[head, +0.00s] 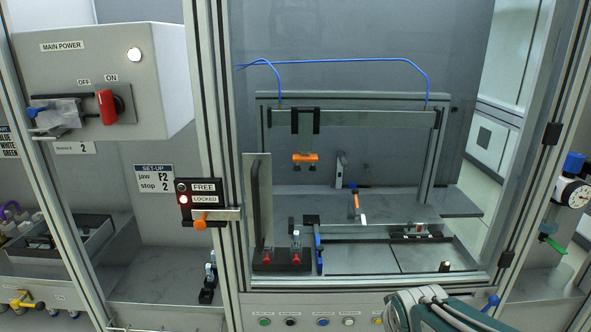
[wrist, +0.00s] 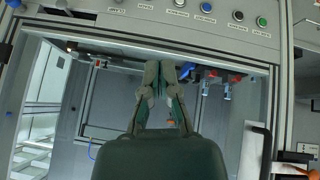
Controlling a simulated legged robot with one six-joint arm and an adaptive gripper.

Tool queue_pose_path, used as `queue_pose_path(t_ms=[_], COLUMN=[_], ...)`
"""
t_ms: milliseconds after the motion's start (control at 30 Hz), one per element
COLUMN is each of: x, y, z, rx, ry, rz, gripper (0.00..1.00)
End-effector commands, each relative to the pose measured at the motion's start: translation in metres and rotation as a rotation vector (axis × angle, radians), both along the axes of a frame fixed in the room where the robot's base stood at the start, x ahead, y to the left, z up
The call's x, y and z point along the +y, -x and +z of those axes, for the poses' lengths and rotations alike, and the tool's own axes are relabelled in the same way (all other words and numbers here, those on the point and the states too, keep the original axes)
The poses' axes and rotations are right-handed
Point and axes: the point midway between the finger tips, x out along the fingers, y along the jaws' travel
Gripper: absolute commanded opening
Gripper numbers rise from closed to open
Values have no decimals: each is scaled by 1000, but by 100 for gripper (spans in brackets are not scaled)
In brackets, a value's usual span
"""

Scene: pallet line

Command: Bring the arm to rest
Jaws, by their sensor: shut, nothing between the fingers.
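My gripper (wrist: 160,70) shows in the wrist view with its two fingers together at the tips and nothing between them. In that view the scene appears upside down, and the fingers point toward the machine's window opening. In the head view part of my arm (head: 432,310) lies at the lower right, in front of the cell's front edge. My gripper's fingers cannot be made out there. No contact between the fingers and anything shows.
A button strip (head: 320,321) runs along the cell's front. A locked latch box (head: 201,203) and the main power box (head: 100,80) are left. A gauge (head: 573,192) is right.

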Motion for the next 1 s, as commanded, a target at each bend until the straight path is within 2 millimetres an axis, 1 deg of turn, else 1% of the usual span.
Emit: queue_pose_path(t_ms=[33, 167, 200, 300, 400, 500, 633, 1000], x=[2, 8, 10, 16, 22, 26, 28, 27], y=[13, 49, 61, 91, 116, 133, 142, 141], z=[12, 34, 39, 51, 59, 63, 64, 64], rx=[1, 28, 38, 62, 84, 103, 114, 115], ry=[-14, -60, -75, -114, -149, -173, -185, -184], rz=[-17, -65, -78, -104, -122, -132, -136, -137], gripper=[0, 0, 0, 0, 0, 0, 0, 0])
